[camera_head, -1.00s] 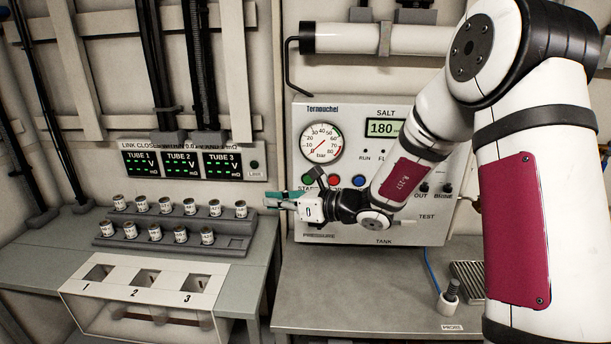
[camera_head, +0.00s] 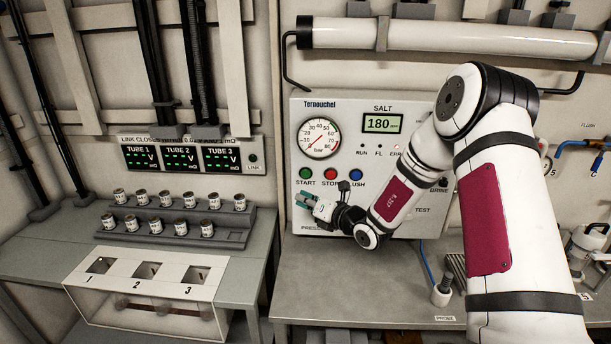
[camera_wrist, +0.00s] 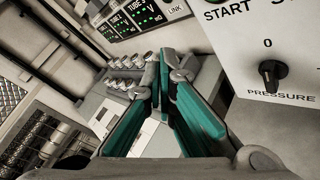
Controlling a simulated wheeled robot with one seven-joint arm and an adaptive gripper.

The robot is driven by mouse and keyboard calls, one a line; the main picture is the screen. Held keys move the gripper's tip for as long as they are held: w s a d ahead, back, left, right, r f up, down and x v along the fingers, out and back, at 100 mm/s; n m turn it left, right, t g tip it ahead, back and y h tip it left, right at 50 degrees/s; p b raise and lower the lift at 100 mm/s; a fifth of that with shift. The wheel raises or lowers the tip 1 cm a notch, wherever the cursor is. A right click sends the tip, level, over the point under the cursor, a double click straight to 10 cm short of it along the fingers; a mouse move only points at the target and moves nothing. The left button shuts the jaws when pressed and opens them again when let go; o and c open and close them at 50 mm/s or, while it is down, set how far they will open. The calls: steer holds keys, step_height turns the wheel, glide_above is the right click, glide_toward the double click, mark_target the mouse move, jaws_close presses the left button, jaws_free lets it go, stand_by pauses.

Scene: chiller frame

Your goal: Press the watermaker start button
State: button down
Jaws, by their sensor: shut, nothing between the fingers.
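The watermaker panel (camera_head: 348,112) is a white box with a round gauge, a SALT display reading 180 and a row of buttons. The green START button (camera_head: 306,173) is at the left of the row and shows clear of my arm. The red STOP button (camera_head: 331,174) is beside it. My gripper (camera_head: 298,199) is shut and empty, with teal fingers, just below the START button in the head view. In the wrist view my gripper (camera_wrist: 160,62) points past the panel's left side.
A black PRESSURE knob (camera_wrist: 271,72) is on the panel's lower left, right of my fingers in the wrist view. A blue FLUSH button (camera_head: 357,174) is right of STOP. A rack of small cans (camera_head: 180,222) stands on the left bench. The right bench (camera_head: 330,285) is mostly clear.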

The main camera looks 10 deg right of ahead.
steer(key=w+d+b, duration=0.2)
steer(key=w+b, duration=0.3)
steer(key=w, duration=0.3)
steer(key=shift+d, duration=0.3)
steer(key=shift+w, duration=0.15)
stand_by(1.1)
steer(key=shift+w+d, duration=0.15)
steer(key=shift+w, duration=0.2)
steer(key=shift+w+d+b, duration=0.1)
steer(key=shift+w+b, duration=0.3)
stand_by(0.7)
stand_by(0.4)
steer(key=shift+s+a+p, duration=0.25)
steer(key=shift+s+p, duration=0.35)
steer(key=shift+s, duration=0.25)
steer(key=shift+s, duration=0.1)
steer(key=shift+s+a+p, duration=0.25)
steer(key=shift+s+p, duration=0.25)
steer(key=shift+s, duration=0.25)
steer(key=shift+s+a+p, duration=0.25)
steer(key=shift+s+p, duration=0.3)
steer(key=shift+s, duration=0.25)
steer(key=shift+s+a+p, duration=0.25)
steer(key=shift+s+p, duration=0.25)
steer(key=shift+s, duration=0.25)
